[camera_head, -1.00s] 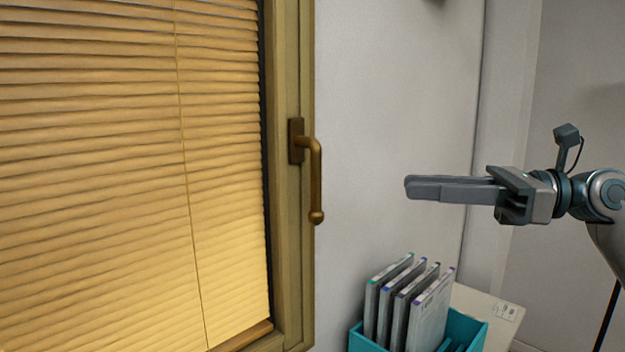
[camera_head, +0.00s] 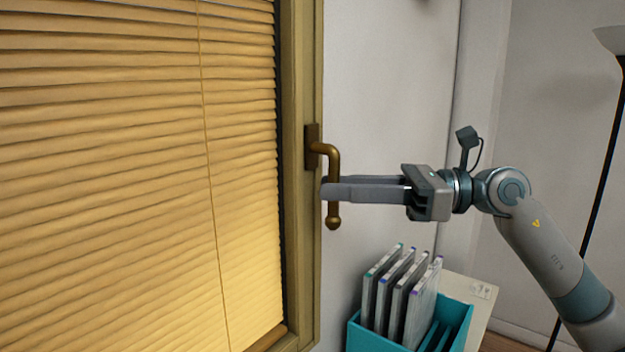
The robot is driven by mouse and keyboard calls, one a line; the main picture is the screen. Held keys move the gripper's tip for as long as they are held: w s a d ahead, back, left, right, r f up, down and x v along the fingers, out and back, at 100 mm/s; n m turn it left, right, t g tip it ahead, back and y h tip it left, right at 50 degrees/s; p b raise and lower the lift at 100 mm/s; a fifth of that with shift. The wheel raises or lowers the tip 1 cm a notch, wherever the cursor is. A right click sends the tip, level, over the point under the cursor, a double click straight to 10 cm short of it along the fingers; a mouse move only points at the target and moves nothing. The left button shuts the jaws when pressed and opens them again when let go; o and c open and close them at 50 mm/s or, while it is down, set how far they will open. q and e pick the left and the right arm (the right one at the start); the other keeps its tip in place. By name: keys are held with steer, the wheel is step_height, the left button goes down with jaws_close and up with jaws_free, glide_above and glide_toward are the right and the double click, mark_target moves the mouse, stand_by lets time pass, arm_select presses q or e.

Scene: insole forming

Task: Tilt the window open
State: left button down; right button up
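The window (camera_head: 303,240) has a brass-coloured frame and fills the left side of the head view. Its sash looks closed. The bronze handle (camera_head: 333,214) hangs straight down from its plate on the right side of the frame. My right gripper (camera_head: 334,190) reaches in from the right, its fingers level, at the lower half of the handle's grip. One finger crosses in front of the grip and the other lies behind it. I cannot tell whether they press on it. My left gripper is out of view.
Yellowish blinds (camera_head: 120,180) cover the glass. Below my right gripper, a teal holder (camera_head: 372,338) with several grey upright cases (camera_head: 421,300) stands by a pale surface (camera_head: 470,290). A lamp (camera_head: 608,40) stands at the far right. The wall (camera_head: 390,80) beside the window is bare.

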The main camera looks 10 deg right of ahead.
steer(key=shift+w+a, duration=0.25)
steer(key=shift+a, duration=0.4)
jaws_close()
